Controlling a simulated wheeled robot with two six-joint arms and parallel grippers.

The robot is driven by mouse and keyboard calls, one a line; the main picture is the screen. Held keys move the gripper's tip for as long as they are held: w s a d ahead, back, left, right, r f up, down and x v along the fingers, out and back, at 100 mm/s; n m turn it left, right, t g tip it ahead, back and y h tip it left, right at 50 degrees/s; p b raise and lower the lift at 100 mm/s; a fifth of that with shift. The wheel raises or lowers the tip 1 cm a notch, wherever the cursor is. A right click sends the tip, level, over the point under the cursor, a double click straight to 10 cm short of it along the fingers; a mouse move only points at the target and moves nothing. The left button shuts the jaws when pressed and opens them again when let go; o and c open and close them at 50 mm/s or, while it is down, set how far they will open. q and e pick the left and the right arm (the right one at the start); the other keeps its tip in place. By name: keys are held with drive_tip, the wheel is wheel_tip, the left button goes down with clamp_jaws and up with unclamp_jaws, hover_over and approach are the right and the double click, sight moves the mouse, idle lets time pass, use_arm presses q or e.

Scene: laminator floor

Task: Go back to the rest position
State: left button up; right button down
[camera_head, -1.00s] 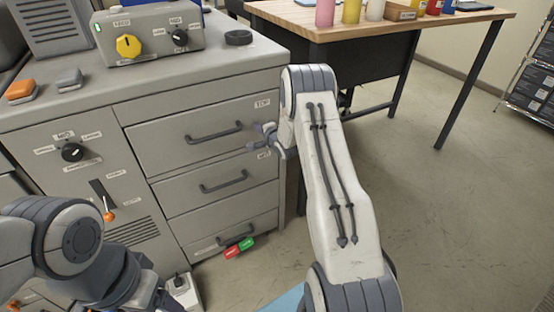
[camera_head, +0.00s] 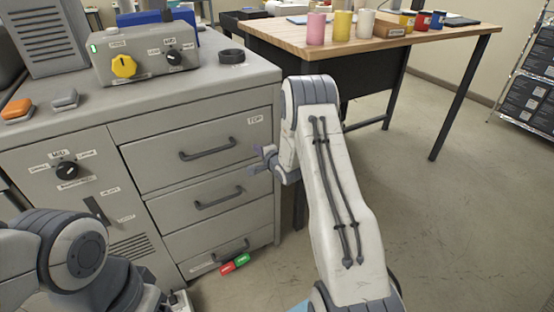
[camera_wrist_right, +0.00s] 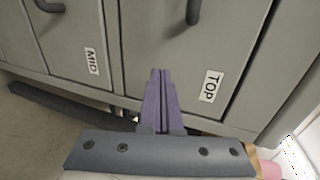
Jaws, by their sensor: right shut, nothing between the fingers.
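My right gripper (camera_head: 262,158) is in front of the right edge of the grey drawer cabinet (camera_head: 130,127), below the TOP label. In the right wrist view its purple fingers (camera_wrist_right: 160,80) are together and empty, pointing at the top drawer front between the TOP label (camera_wrist_right: 210,86) and the MID label (camera_wrist_right: 91,61). No contact with the cabinet is clear. My left arm (camera_head: 75,252) comes in at the lower left; its fingers do not show. All three drawers look shut.
A control box (camera_head: 145,62) with a yellow knob and a black ring (camera_head: 231,56) stand on the cabinet top. A wooden table (camera_head: 290,38) with several coloured containers is behind. Red and green pieces (camera_head: 235,263) are by the bottom drawer.

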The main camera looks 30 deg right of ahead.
drive_tip(key=v, duration=0.8)
drive_tip(key=shift+s, duration=0.3)
